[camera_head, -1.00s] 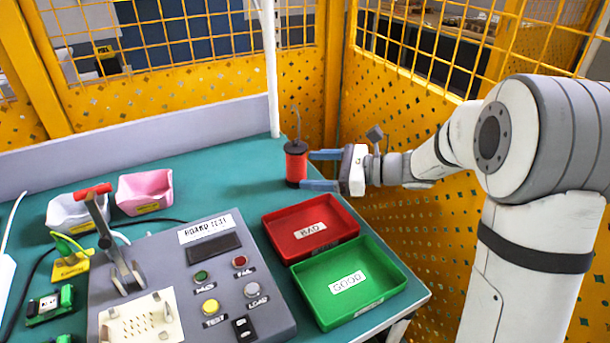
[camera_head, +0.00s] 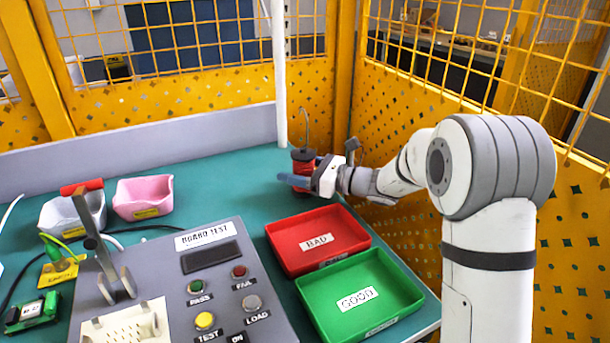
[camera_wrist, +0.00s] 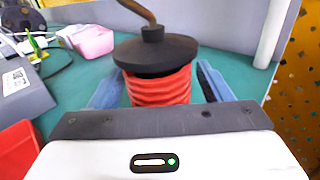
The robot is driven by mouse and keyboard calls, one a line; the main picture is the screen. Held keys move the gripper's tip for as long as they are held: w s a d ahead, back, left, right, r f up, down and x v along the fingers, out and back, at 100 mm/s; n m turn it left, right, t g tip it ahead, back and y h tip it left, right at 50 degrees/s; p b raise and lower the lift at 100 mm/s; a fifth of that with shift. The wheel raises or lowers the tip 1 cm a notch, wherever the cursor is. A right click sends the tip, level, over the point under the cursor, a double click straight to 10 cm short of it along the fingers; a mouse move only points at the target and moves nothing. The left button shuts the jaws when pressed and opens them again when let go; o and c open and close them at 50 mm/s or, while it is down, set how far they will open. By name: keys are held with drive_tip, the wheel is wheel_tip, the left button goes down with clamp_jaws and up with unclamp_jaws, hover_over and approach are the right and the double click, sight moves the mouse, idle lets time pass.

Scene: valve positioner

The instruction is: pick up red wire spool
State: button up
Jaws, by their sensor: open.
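The red wire spool (camera_head: 303,161) stands upright on the teal table near the back right, with a dark top flange and a wire rising from it. In the wrist view the red spool (camera_wrist: 160,88) sits between the two blue fingers of my gripper (camera_wrist: 158,88). The fingers are open, with a gap showing on both sides of the red winding. In the head view my gripper (camera_head: 298,172) reaches in from the right, and its near finger hides part of the spool. The spool's base is hidden in the wrist view.
A red BAD tray (camera_head: 290,232) and a green GOOD tray (camera_head: 405,300) lie in front of the spool. A grey test panel (camera_head: 175,262) with a red-handled lever is at the left, near pink (camera_head: 143,197) and white bins. A white post (camera_head: 280,80) stands behind.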

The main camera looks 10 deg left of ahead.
drive_tip(key=shift+c, duration=0.5)
drive_tip(key=c, duration=1.2)
